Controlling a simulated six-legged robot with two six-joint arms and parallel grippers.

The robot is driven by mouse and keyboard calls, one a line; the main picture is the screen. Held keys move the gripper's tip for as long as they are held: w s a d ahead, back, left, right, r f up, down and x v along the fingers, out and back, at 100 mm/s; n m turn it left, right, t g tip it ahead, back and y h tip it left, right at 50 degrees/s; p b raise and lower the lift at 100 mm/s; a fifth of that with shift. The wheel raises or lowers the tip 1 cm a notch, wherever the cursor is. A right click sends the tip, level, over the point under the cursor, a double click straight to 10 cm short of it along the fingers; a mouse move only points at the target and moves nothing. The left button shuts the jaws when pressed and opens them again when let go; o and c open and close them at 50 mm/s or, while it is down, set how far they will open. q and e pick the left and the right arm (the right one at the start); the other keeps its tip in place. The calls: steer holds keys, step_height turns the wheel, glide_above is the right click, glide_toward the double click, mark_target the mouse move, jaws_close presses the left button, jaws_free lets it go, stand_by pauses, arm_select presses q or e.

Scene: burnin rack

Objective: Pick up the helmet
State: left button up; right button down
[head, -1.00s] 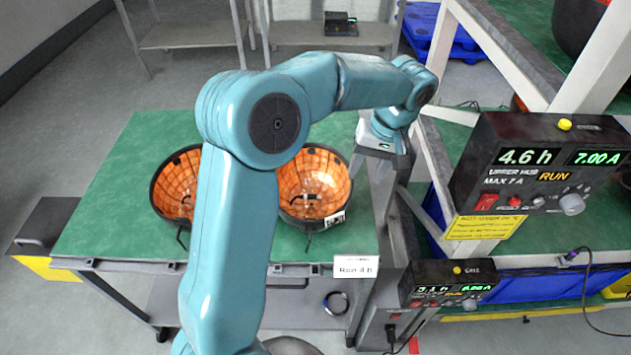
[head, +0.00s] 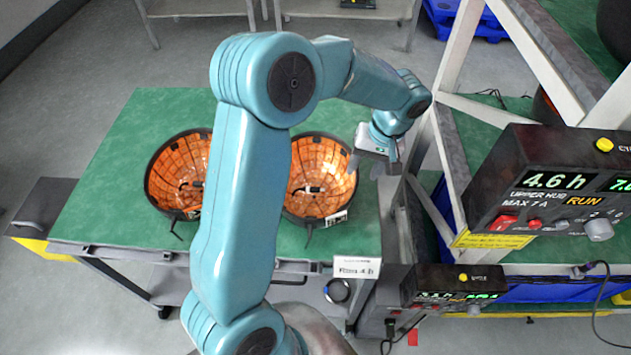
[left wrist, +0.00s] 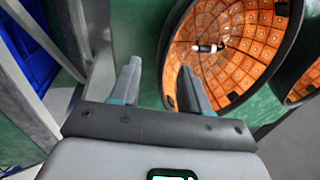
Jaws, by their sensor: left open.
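Two dark-rimmed helmets with orange, tiled insides lie open side up on the green top of a cart. The right helmet (head: 324,199) has a small white label on its rim. The left helmet (head: 174,180) is partly hidden by my left arm. My left gripper (head: 376,170) is open and empty, just right of the right helmet. In the left wrist view, my left gripper (left wrist: 160,88) shows two spread fingers, one overlapping the near edge of a helmet (left wrist: 225,45). A second helmet (left wrist: 306,84) is cut off at the right. My right gripper is not in view.
The green cart top (head: 115,165) has free room at left and behind the helmets. A white-framed rack with a control box (head: 560,185) stands close right of my left gripper. A smaller box (head: 450,288) sits lower. A card (head: 357,267) hangs at the cart's front edge.

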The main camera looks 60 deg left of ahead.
mark_target(352, 186)
arm_select(q)
steer(key=p+x, duration=0.1)
steer(key=x, duration=0.7)
steer(key=shift+s+a, duration=0.1)
steer(key=shift+a, duration=0.05)
jaws_close()
